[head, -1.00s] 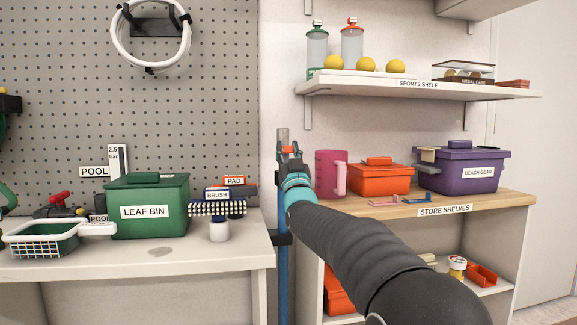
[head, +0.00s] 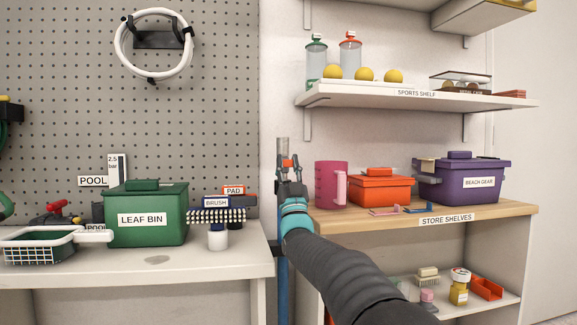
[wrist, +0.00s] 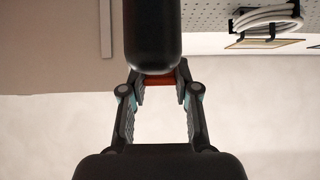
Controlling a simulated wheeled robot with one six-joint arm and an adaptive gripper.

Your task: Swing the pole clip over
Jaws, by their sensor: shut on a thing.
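My gripper (head: 289,165) is at the top of an upright pole (head: 283,285), by the wall between the pegboard and the shelves. The pole is blue below, with a pale grey tip (head: 283,147) showing above the gripper. My gripper is shut on a small orange-red part, the pole clip (head: 286,161). In the wrist view the clip (wrist: 159,81) shows as an orange-red strip between the fingertips (wrist: 160,88). A dark rounded shape (wrist: 152,35) hides what is just beyond it. How far the clip is turned cannot be told.
A workbench (head: 120,270) with a green leaf bin (head: 143,218) and a brush (head: 217,215) is left of the pole. Right are store shelves (head: 500,208) with a pink jug (head: 330,184) and an orange box (head: 380,188). A sports shelf (head: 420,100) juts out above.

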